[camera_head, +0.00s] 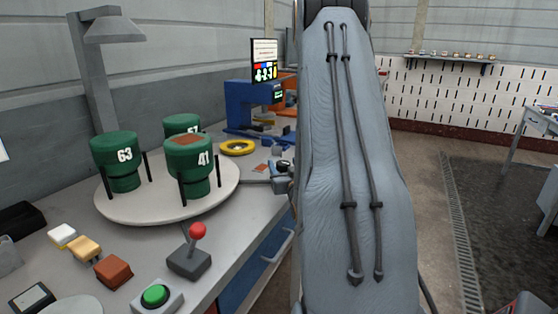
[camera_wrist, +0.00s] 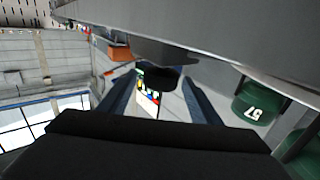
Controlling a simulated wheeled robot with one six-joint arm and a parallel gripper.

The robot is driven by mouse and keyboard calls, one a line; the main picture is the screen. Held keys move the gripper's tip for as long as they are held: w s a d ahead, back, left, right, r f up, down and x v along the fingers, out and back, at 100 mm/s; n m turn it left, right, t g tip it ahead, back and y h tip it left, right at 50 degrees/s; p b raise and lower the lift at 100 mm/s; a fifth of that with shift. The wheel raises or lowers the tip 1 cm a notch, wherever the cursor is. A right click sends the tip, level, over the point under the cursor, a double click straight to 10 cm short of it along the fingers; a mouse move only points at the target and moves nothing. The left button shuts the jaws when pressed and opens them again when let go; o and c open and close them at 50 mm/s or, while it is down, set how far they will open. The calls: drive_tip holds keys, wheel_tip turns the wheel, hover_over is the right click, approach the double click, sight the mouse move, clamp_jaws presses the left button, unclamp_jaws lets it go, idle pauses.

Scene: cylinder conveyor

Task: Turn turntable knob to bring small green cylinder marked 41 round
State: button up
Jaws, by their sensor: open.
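The green cylinder marked 41 (camera_head: 200,185), with a brown top, stands at the front right of the round grey turntable (camera_head: 135,207) in the head view. Green cylinders marked 63 (camera_head: 118,180) and 57 (camera_head: 180,121) stand left of it and behind it. Cylinder 57 also shows upside down in the wrist view (camera_wrist: 250,98). A short dark knob (camera_wrist: 160,80) on a grey surface lies between the open fingers of my gripper (camera_wrist: 160,72). Contact cannot be told.
A red-topped joystick (camera_head: 190,255), a green button (camera_head: 156,295) and small blocks (camera_head: 113,271) lie on the front of the bench. A yellow ring (camera_head: 237,147) and a blue machine (camera_head: 240,105) stand behind the turntable. A lamp post (camera_head: 97,85) rises at the back left.

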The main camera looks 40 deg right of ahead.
sight(282, 161)
drive_tip(key=shift+p+x, duration=0.3)
drive_tip(key=shift+x, duration=2.25)
drive_tip(key=c, duration=1)
drive_tip(key=shift+c, duration=0.2)
drive_tip(key=shift+y, duration=0.3)
drive_tip(key=shift+a+n+t+y, duration=0.1)
drive_tip(key=shift+n+t+y, duration=0.2)
drive_tip(key=shift+n, duration=0.1)
drive_tip(key=o, duration=1)
drive_tip(key=shift+o, duration=0.2)
